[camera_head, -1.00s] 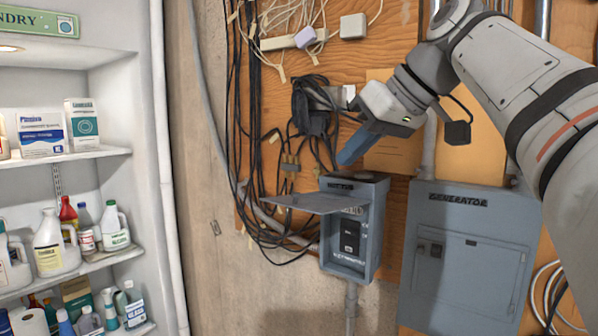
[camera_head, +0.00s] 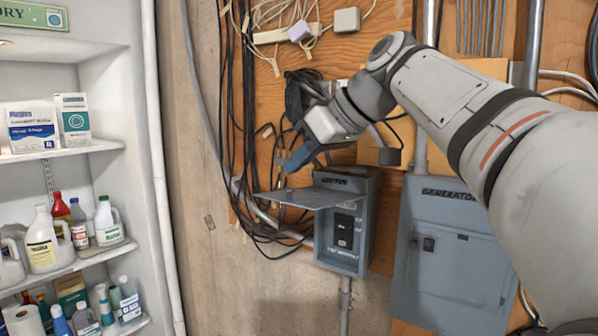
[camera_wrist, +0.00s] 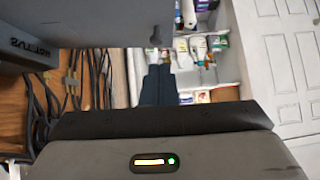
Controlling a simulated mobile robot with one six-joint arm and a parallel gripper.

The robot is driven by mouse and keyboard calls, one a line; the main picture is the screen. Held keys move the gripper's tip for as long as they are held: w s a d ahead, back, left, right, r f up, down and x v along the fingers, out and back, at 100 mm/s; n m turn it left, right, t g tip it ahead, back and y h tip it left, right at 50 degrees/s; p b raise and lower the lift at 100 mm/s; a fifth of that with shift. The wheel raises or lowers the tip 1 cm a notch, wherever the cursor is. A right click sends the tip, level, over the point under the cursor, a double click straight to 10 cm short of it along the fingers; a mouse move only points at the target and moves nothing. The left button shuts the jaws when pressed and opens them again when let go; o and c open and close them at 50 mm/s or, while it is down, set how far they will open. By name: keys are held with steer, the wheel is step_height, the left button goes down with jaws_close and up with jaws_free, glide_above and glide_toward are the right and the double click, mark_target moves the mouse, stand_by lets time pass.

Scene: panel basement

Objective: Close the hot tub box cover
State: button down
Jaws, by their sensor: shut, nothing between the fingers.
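The hot tub box (camera_head: 357,208) is a small grey-blue metal box on the wood panel, with a dark switch (camera_head: 343,231) inside. Its cover (camera_head: 297,198) is hinged at the top and stands out roughly level toward the left, so the box front is open. My gripper (camera_head: 288,166) is shut and empty, with its blue fingers just above the cover's outer part; I cannot tell whether they touch it. In the wrist view the shut fingers (camera_wrist: 158,85) point away, and a grey plate, likely the cover (camera_wrist: 75,34), fills the upper left.
The grey generator panel (camera_head: 447,255) is right of the box, beneath my arm. Black cables (camera_head: 250,110) hang behind and left of the box. Shelves with bottles and boxes (camera_head: 62,245) stand at left. The wall below the box holds a conduit (camera_head: 345,300).

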steer(key=shift+s+f, duration=0.1)
steer(key=shift+f, duration=0.95)
